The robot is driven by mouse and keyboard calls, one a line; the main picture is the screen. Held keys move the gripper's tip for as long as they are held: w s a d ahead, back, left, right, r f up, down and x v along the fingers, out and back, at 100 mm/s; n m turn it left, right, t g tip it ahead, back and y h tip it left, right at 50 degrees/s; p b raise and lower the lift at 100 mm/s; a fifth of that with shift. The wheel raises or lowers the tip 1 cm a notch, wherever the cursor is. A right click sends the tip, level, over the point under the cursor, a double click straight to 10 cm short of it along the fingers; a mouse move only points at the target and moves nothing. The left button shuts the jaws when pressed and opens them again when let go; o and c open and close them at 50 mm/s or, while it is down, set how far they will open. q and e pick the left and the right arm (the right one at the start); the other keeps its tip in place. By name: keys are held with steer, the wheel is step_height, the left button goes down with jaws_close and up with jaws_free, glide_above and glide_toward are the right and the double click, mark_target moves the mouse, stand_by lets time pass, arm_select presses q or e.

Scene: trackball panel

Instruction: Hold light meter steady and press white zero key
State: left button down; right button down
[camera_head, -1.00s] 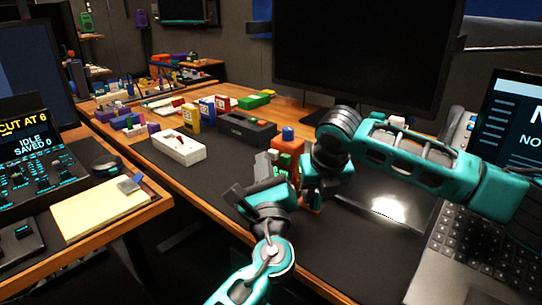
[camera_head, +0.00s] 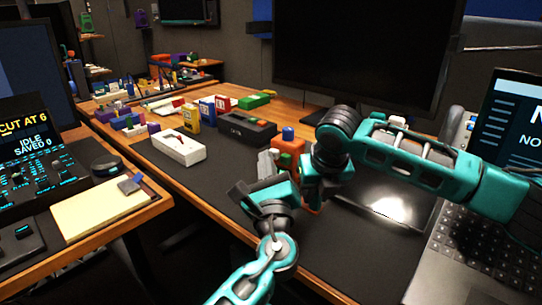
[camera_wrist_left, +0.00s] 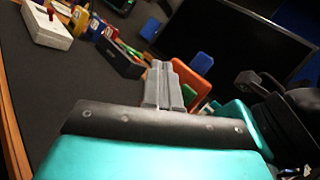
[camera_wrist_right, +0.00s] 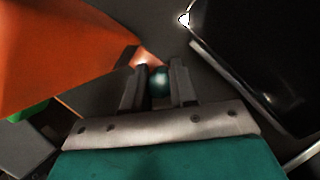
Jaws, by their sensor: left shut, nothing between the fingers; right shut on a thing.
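The orange light meter (camera_head: 290,147) stands on the dark mat between my grippers; it also shows in the left wrist view (camera_wrist_left: 202,64) and large in the right wrist view (camera_wrist_right: 60,50). My left gripper (camera_head: 266,156) is shut and empty. Its grey fingers (camera_wrist_left: 160,72) are in front of the meter's near face; I cannot tell whether they touch it. I cannot make out the white zero key; my left fingers cover part of the face.
A white box (camera_head: 180,149) with a red part, a black box (camera_head: 247,129) and a yellow box (camera_head: 207,112) stand left of the meter. A large monitor (camera_head: 365,50) is behind, and a laptop (camera_head: 470,230) is at the right. The mat's front left is clear.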

stand_by(0.3)
arm_select(q)
steer(key=shift+s+a, duration=0.55)
steer(key=shift+s, duration=0.1)
steer(key=s+a, duration=0.1)
steer(key=s, duration=0.1)
steer(key=s+a, duration=0.1)
steer(key=a, duration=0.1)
steer(key=shift+s+a, duration=0.2)
steer(key=shift+s, duration=0.15)
stand_by(0.6)
steer(key=s, duration=0.7)
steer(key=shift+s+r, duration=0.25)
steer(key=shift+s, duration=0.15)
